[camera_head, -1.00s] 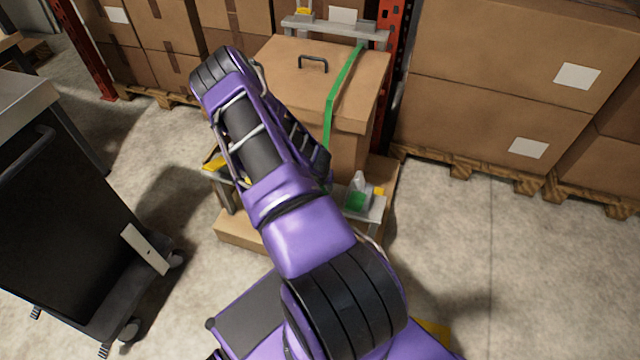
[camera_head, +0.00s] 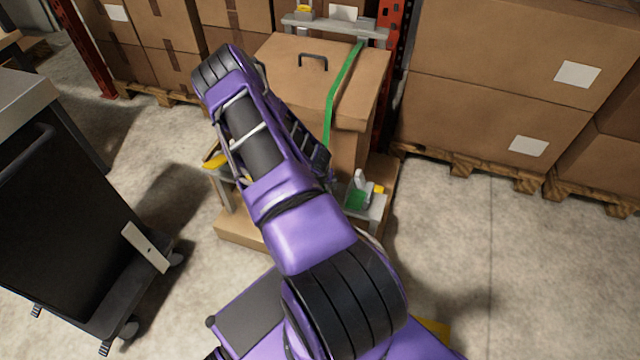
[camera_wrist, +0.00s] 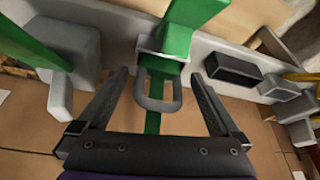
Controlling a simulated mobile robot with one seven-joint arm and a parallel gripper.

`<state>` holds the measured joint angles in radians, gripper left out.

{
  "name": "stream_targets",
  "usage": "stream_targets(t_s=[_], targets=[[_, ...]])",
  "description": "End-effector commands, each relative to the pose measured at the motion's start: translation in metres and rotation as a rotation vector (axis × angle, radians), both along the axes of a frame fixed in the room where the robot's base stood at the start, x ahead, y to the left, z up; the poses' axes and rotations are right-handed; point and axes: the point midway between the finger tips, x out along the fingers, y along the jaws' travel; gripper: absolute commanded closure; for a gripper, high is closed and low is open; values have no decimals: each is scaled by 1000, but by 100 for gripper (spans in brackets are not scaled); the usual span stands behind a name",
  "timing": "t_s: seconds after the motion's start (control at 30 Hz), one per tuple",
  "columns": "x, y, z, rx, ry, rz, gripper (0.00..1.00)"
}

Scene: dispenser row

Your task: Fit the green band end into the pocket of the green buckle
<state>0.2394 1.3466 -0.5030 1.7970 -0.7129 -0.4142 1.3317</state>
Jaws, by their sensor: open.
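In the wrist view my gripper (camera_wrist: 160,74) is open, its two dark fingers spread either side of a grey loop (camera_wrist: 157,92). The loop hangs below a pale grey block with a green piece (camera_wrist: 176,40) in it; I see no finger touching the loop. A green strip (camera_wrist: 152,122) shows below the loop. Another green band (camera_wrist: 28,42) runs in at the left. In the head view a green band (camera_head: 345,85) lies over the carton lid and down its front. A green part (camera_head: 356,198) sits on the grey bracket at the carton's lower right. My arm hides the gripper there.
The carton (camera_head: 285,60) has a dark handle on its lid. A dark cart (camera_head: 60,220) stands at the left. Stacked cartons on pallets (camera_head: 490,90) line the right and back. The floor (camera_head: 540,270) at the right is clear. A dark block (camera_wrist: 232,70) sits right of the loop.

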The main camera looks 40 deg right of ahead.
Motion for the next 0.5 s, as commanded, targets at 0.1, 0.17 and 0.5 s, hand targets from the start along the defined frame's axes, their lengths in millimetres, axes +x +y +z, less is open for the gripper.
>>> stream_targets(t_s=[0.1, 0.17, 0.5], targets=[[-1, 1, 4, 0, 0, -1, 0], [-2, 2, 9, 0, -1, -2, 0], [-17, 23, 76, 1, -4, -3, 0]])
